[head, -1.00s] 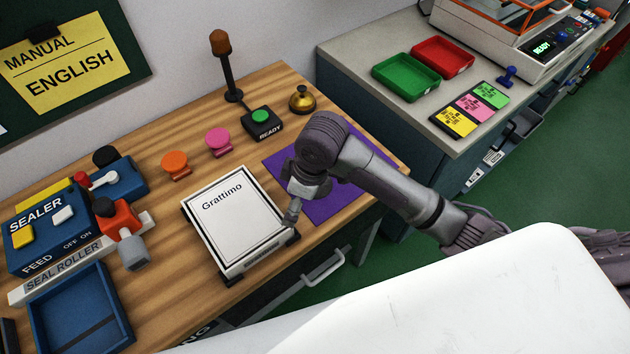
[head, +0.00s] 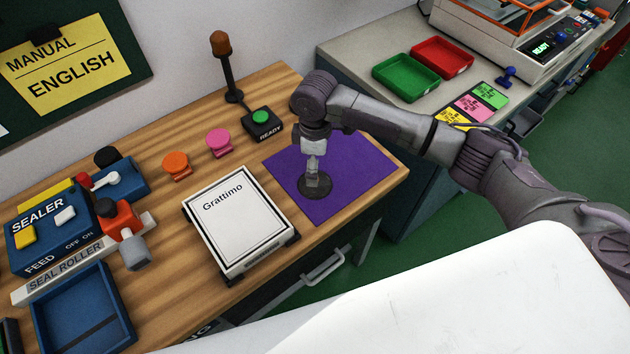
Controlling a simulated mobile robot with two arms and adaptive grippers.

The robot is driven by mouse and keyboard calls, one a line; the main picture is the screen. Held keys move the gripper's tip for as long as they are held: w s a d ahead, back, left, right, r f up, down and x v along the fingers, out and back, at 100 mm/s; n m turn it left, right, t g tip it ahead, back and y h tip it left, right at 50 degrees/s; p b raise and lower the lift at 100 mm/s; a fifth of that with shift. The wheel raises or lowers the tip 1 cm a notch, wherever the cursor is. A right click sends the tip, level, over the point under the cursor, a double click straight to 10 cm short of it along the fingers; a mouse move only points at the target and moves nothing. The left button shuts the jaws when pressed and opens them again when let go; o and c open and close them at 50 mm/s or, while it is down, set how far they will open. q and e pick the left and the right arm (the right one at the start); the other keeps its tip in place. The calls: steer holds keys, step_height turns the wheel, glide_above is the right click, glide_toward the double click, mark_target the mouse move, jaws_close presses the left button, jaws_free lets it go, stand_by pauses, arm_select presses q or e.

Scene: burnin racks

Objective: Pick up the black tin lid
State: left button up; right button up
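The black tin lid (head: 315,188) shows as a dark round disc over the purple mat (head: 355,175) on the wooden bench. My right gripper (head: 315,174) points down at the middle of the disc from above. Its fingertips are at or very near the disc's top. The fingers are small and partly merge with the lid, so I cannot tell whether they are closed on it or whether the lid is lifted. My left gripper is not in view.
A white Grattimo box (head: 237,220) stands left of the mat. A black READY button box (head: 262,124), a lamp post (head: 229,75) and pink (head: 219,142) and orange (head: 176,164) knobs stand behind. A blue sealer (head: 50,228) stands at left.

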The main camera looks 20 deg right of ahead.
steer(key=f, duration=0.3)
steer(key=f+p, duration=0.1)
steer(key=f, duration=0.1)
steer(key=shift+s+a+f, duration=0.1)
steer(key=shift+s+f, duration=0.15)
steer(key=shift+f, duration=0.05)
steer(key=c, duration=1.2)
steer(key=shift+s+r, duration=0.1)
steer(key=shift+s, duration=0.05)
steer(key=shift+c, duration=1.6)
